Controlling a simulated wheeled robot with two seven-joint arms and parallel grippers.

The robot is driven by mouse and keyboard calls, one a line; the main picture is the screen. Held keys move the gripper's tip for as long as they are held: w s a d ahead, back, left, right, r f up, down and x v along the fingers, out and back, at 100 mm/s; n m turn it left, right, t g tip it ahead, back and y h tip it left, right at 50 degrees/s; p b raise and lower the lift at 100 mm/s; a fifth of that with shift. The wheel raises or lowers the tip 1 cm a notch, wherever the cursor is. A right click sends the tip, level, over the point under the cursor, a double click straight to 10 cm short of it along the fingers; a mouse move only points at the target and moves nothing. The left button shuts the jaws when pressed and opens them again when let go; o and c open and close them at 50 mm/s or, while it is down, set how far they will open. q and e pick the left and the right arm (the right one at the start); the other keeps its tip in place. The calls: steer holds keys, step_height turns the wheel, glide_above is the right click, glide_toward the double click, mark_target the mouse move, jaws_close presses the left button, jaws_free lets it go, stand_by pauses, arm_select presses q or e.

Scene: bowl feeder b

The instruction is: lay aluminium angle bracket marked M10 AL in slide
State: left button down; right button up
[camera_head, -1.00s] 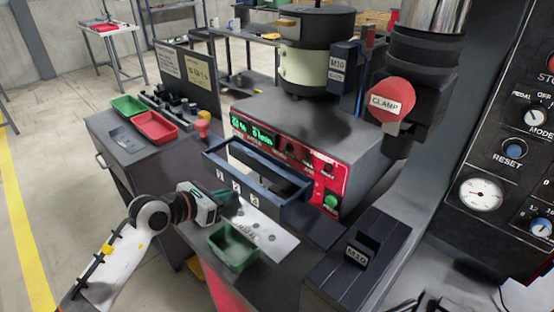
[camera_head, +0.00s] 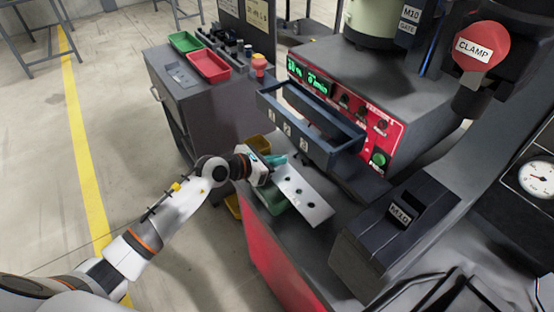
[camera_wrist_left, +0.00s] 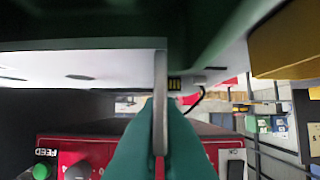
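My left gripper (camera_head: 270,168) is over the work surface beside the green bin (camera_head: 277,203). In the left wrist view its teal fingers (camera_wrist_left: 165,135) appear closed on a thin grey piece. This piece, seen edge-on, looks like the aluminium angle bracket (camera_wrist_left: 160,72); its marking does not show. In the head view the hand hides it. A black slotted block marked M10 (camera_head: 385,225), perhaps the slide, stands to the right of the gripper, well apart from it. My right gripper cannot be made out.
A pale plate with holes (camera_head: 308,200) lies beside the green bin. A yellow bin (camera_wrist_left: 290,40) is close to the hand. Red (camera_head: 208,67) and green trays stand farther left.

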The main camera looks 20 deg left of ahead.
arm_select(q)
steer(key=shift+f, duration=0.1)
steer(key=c, duration=1.6)
jaws_free()
steer(key=shift+c, duration=0.2)
steer(key=shift+r, duration=0.2)
steer(key=b+v, duration=0.1)
steer(key=v, duration=1.1)
steer(key=shift+d, duration=0.1)
